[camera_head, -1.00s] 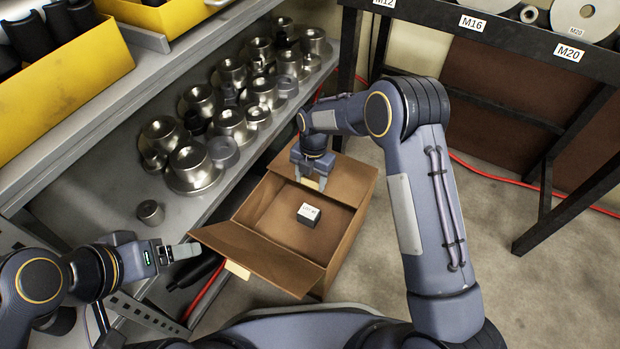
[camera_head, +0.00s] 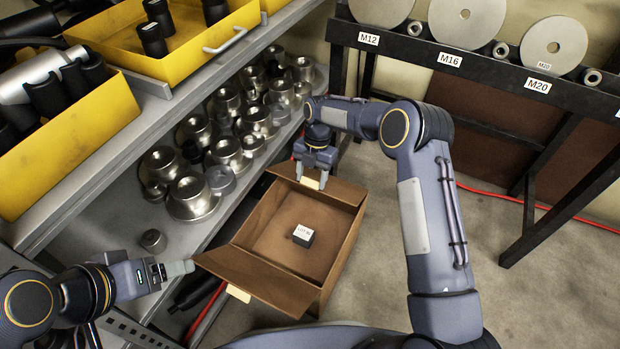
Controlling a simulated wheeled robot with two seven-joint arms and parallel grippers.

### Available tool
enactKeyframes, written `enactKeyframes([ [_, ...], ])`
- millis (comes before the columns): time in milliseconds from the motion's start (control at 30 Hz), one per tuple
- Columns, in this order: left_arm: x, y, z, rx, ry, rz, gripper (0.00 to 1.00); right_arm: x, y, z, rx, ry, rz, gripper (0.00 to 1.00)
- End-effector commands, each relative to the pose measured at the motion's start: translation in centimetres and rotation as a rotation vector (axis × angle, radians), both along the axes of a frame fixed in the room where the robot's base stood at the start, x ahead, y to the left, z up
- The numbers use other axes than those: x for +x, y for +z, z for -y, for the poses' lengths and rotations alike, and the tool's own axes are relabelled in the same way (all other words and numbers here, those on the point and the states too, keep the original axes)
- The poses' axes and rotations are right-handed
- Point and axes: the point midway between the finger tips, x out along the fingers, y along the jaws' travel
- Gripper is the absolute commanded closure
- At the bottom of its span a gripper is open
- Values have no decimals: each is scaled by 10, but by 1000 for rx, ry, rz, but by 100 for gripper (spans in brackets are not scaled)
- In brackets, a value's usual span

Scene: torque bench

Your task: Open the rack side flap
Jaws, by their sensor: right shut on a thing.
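An open brown cardboard box (camera_head: 345,238) stands on the floor beside the grey shelf, a small dark block with a white label (camera_head: 303,235) inside it. One flap (camera_head: 258,281) lies folded outward at the near left, with a pale tab (camera_head: 238,293) at its edge. My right gripper (camera_head: 314,181) points down at the box's far edge, shut on a pale tab (camera_head: 311,183) there. The gripper hides part of that edge, so how the far flap lies is unclear. My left gripper (camera_head: 184,268) is empty, left of the folded flap; its jaw opening is unclear.
The grey shelf (camera_head: 185,215) holds several metal sockets along the box's left. Yellow bins (camera_head: 75,145) stand above. A black rack (camera_head: 480,75) with labelled discs stands at the right. A red cable (camera_head: 535,205) crosses the otherwise clear floor.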

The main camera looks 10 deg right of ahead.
Motion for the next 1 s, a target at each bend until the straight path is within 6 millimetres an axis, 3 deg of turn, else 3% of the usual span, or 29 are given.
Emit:
enactKeyframes([
  [333, 0, 0, 0, 0, 0, 0, 24, 6, 0, 6, -8, -7, 19, 87],
  [367, 0, 0, 0, 0, 0, 0, 24, 6, 0, 6, -8, -7, 19, 42],
  [500, 0, 0, 0, 0, 0, 0, 24, 5, 0, 4, -6, -5, 14, 24],
  [800, 0, 1, 0, 0, 0, 0, 24, 3, 2, 3, -3, -3, 9, 24],
  [1000, 0, 12, 0, 0, 0, 0, 24, 9, 29, 6, -3, -4, 11, 24],
])
